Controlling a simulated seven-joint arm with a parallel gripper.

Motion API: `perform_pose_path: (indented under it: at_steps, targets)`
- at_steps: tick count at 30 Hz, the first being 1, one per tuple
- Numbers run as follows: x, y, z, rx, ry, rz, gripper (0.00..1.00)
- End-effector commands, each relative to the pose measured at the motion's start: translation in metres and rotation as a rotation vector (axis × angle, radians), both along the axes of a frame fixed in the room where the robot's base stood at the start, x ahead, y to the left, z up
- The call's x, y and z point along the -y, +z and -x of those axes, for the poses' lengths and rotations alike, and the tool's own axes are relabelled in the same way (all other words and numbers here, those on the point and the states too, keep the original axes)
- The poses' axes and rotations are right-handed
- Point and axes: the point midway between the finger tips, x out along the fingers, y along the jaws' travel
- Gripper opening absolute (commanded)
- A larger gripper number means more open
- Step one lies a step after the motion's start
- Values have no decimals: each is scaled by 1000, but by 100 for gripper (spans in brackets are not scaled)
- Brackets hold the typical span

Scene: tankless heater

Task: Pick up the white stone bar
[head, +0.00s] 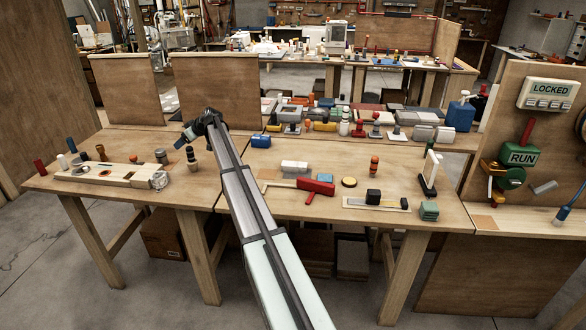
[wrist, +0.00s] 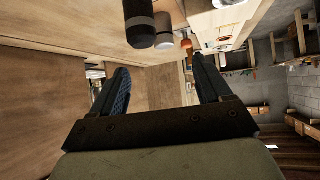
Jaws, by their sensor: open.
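A pale white block (head: 294,166) lies flat on the right part of the front workbench, behind a red tool. A white upright bar (head: 430,167) stands at the right of the same bench, against a black piece. I cannot tell for certain which of them is the white stone bar. My gripper (head: 184,139) is above the back of the front bench, left of both and apart from them. In the wrist view my gripper (wrist: 162,82) is open, with nothing between its blue fingers. Neither white piece can be made out clearly in the wrist view.
A dark-and-tan peg (head: 191,158) stands near my gripper. A red tool (head: 316,186), an orange-topped peg (head: 374,163) and a black block on a plate (head: 373,197) are on the right bench. A wooden fixture (head: 110,175) lies left. Wooden panels (head: 215,90) rise behind.

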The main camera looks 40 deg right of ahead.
Motion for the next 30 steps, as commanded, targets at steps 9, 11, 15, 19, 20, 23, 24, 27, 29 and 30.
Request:
perform_pose_path:
  at_steps: [9,11,15,19,20,23,24,27,29,30]
  targets:
    - [193,3,97,-152,94,173,78]
    - [226,3,121,-188,114,200,78]
    - [298,4,182,-275,162,247,78]
    - [350,7,234,-344,202,271,78]
    - [359,7,245,-358,210,274,78]
    - [383,9,273,-394,232,280,78]
    - [390,9,281,-405,238,282,78]
    - [399,10,294,-421,249,282,78]
    - [402,9,297,-425,253,282,78]
    - [402,8,298,-426,254,283,78]
